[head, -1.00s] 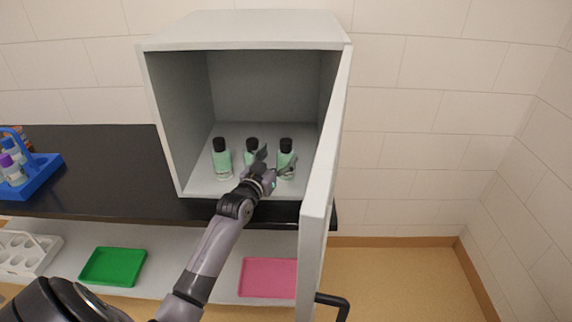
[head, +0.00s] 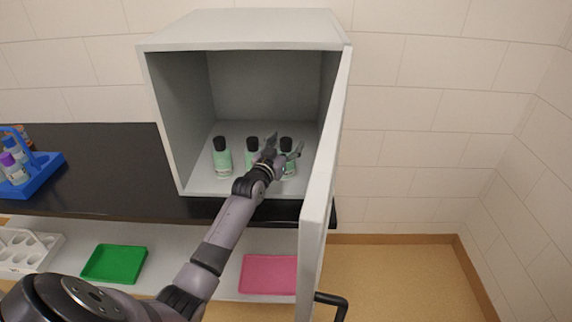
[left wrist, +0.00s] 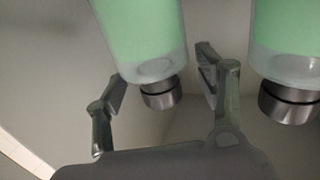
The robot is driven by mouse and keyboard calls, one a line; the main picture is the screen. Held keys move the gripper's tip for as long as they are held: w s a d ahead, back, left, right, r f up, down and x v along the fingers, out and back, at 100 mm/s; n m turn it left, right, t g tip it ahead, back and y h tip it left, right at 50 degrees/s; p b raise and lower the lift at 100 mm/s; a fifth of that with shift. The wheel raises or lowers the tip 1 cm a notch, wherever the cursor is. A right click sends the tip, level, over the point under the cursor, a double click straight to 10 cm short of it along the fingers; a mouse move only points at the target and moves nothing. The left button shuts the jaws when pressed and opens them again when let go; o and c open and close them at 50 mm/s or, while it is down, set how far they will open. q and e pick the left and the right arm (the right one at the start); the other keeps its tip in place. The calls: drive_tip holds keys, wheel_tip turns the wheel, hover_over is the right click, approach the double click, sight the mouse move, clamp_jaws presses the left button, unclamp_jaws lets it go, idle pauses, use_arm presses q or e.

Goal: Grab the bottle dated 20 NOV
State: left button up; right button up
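Three bottles with pale green contents and dark caps stand in a row inside the open cabinet: a left bottle (head: 222,158), a middle bottle (head: 251,150) and a right bottle (head: 288,168). My left gripper (head: 283,148) is open at the right bottle, its fingers showing on either side of it and partly hiding it. In the left wrist view one bottle (left wrist: 145,38) is ahead, between the spread fingers (left wrist: 160,92), and a second bottle (left wrist: 286,45) is at the right edge. No date is readable on any bottle. My right gripper is not in view.
The cabinet (head: 175,125) is open, its door (head: 322,165) swung out just right of my arm. A blue carrier (head: 42,175) stands on the black counter. Below are a white rack (head: 45,255), a green tray (head: 115,265) and a pink tray (head: 268,275).

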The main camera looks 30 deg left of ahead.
use_arm(q)
clamp_jaws()
idle(0.7)
